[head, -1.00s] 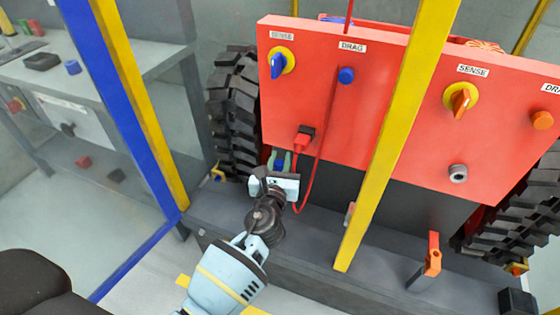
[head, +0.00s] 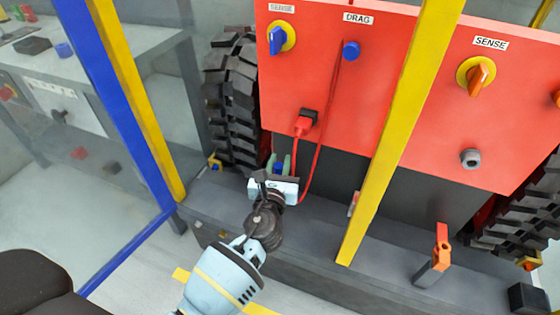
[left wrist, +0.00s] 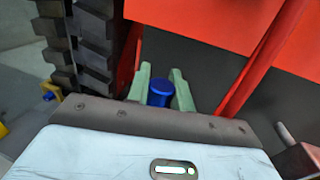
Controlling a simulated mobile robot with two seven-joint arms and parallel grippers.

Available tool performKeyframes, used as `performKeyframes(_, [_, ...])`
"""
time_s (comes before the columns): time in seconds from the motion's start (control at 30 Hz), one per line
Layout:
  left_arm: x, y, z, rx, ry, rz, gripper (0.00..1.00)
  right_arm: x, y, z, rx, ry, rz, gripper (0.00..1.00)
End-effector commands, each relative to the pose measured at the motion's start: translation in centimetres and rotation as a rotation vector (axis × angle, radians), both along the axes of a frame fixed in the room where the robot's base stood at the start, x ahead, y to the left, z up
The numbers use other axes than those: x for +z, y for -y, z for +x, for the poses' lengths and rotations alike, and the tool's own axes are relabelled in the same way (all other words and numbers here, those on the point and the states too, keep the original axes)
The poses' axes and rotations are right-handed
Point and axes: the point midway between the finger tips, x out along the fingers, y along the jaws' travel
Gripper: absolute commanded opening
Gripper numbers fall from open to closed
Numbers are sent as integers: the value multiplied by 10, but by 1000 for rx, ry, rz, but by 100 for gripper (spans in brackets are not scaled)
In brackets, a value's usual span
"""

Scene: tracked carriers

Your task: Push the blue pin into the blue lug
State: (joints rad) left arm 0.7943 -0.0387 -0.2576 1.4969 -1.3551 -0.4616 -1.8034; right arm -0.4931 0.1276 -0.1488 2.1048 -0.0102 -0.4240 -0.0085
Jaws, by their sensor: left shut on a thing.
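My left gripper (head: 280,167) is low in front of the red carrier panel, above the grey deck. Its pale green fingers are shut on the blue pin (left wrist: 160,92). In the left wrist view the pin's round blue top shows between the two fingers; its lower part is hidden behind the gripper body. In the head view only a little of the pin shows. My right gripper is not in view.
The red panel (head: 390,110) carries a blue knob (head: 278,40), a blue button (head: 351,50) and a red plug (head: 304,124) with a cable close to my gripper. A yellow post (head: 393,140) stands to the right.

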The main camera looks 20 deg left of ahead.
Motion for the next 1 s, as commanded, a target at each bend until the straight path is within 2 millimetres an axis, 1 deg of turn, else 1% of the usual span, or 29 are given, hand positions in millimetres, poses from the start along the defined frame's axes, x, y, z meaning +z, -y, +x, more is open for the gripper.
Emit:
performKeyframes(0.5, [-1,0,0,0,2,0,0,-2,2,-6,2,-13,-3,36])
performKeyframes(1.0, [-1,0,0,0,1,0,0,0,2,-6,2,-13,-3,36])
